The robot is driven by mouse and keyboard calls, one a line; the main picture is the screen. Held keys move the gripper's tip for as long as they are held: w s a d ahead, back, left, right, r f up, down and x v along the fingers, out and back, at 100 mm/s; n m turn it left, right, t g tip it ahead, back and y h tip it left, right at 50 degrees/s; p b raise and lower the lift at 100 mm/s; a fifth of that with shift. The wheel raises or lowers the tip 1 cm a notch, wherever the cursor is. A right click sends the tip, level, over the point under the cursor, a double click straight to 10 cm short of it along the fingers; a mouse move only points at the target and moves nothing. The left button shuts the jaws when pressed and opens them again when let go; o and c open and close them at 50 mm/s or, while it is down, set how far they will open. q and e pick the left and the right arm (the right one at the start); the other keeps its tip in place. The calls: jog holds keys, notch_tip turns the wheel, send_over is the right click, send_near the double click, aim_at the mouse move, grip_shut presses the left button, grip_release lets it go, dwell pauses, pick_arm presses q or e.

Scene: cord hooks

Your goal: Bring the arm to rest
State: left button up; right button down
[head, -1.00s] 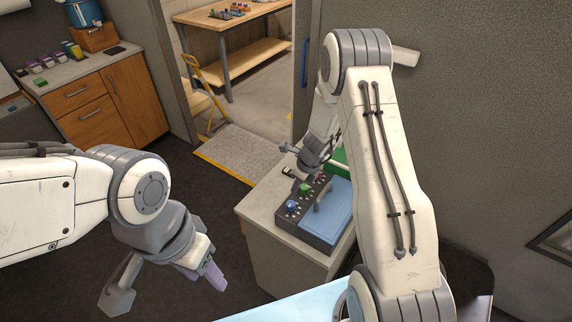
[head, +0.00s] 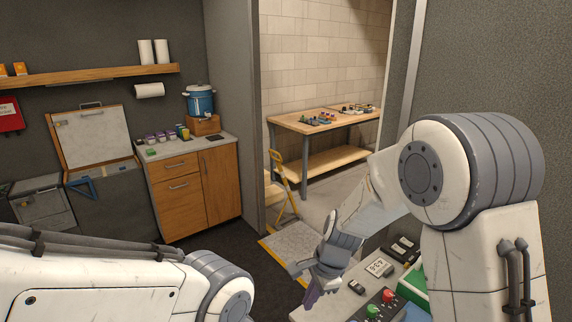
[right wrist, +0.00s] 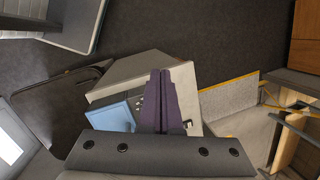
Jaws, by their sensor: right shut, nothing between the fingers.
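My right arm stands at the right of the head view, raised and bent. Its gripper (head: 311,295) hangs over the left edge of the counter, partly turned away. In the right wrist view the purple fingers of the right gripper (right wrist: 160,85) are together with nothing between them, above the counter. My left arm comes in at the lower left of the head view; its gripper is out of the frame.
A doorway stands behind, with a yellow-edged mat (head: 290,243) and a workbench (head: 300,127). Dark floor lies open at left.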

pick_arm(q)
notch_tip(320, 180, down, 8)
jog(key=b, duration=0.6)
jog(key=shift+r, duration=0.25)
pick_arm(e)
jog(key=s+a+r+n+g+h, duration=0.1)
jog(key=s+n, duration=2)
jog(key=s, duration=0.3)
jog(key=shift+r+n+h, duration=0.3)
jog(key=shift+r+h, duration=0.05)
jog(key=shift+h, duration=0.05)
pick_arm(q)
jog(key=shift+a, duration=0.1)
pick_arm(e)
jog(key=shift+a, duration=0.2)
